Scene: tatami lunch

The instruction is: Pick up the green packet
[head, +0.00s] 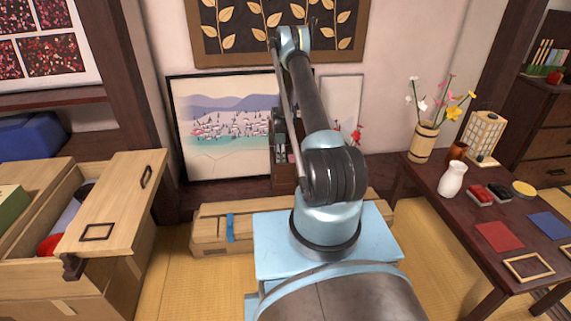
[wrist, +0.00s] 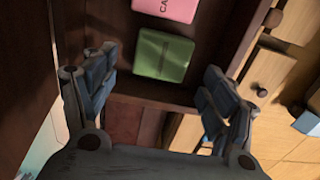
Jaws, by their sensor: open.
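The green packet (wrist: 162,59) lies on a dark brown wooden surface in the upper middle of the wrist view, with faint lettering on it. My gripper (wrist: 155,95) is open, its two dark jointed fingers spread to the left and right. The packet lies beyond the fingers, in line with the gap between them. Nothing is held. In the head view I cannot make out this packet, and my gripper is hidden behind my arm.
A pink packet (wrist: 168,8) lies just past the green one. Dark wooden walls rise at the left, and light wooden drawers with round knobs (wrist: 262,93) stand at the right. In the head view, a dark low table (head: 465,232) with a white vase (head: 452,181) stands right.

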